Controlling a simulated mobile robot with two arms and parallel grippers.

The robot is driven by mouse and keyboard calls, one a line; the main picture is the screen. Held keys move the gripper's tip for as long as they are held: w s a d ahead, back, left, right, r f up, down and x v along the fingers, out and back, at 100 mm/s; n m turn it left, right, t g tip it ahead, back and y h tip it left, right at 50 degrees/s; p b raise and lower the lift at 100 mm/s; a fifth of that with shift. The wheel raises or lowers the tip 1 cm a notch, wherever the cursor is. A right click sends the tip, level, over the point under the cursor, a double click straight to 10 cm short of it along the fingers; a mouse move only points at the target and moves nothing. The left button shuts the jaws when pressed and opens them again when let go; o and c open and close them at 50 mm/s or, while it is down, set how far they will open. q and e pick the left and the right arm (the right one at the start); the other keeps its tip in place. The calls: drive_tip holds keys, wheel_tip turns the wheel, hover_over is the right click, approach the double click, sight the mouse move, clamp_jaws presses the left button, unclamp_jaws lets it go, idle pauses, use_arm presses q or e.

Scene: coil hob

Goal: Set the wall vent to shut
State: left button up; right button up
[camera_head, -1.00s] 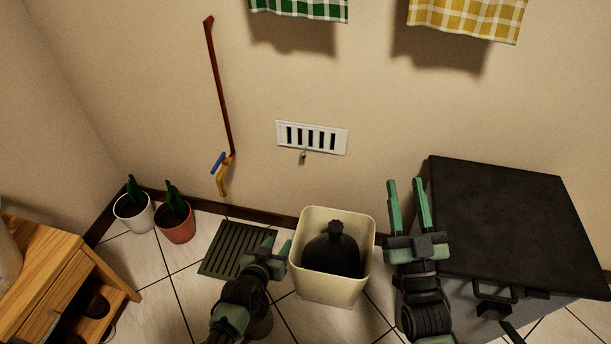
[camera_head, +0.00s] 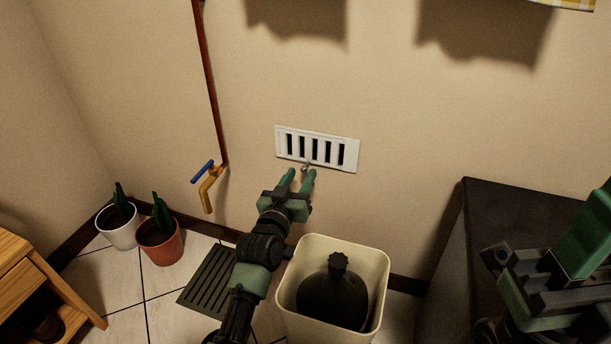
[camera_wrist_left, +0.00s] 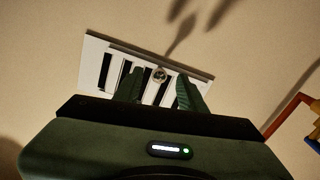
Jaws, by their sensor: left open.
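The white wall vent (camera_head: 317,149) is on the beige wall, with dark gaps showing between its slats. A small round knob (camera_head: 305,168) sits at its lower edge. My left gripper (camera_head: 300,174) is open, its two green fingertips just below the vent beside the knob. In the left wrist view the vent (camera_wrist_left: 98,62) lies tilted behind the fingers, and the knob (camera_wrist_left: 159,74) shows between the open fingers of my left gripper (camera_wrist_left: 160,90). I cannot tell whether they touch it. My right gripper (camera_head: 545,275) is partly cut off at the right edge.
A brass tap (camera_head: 208,190) with a blue lever hangs on a red pipe to the left. Two potted plants, a floor grate (camera_head: 207,280) and a dark hob cabinet (camera_head: 500,200) stand around.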

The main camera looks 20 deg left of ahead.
sight(306, 166)
use_arm(q)
drive_tip(key=shift+w+d+b, duration=0.1)
drive_tip(key=shift+w+b, duration=0.35)
drive_tip(key=shift+w, duration=1)
clamp_jaws()
idle(0.3)
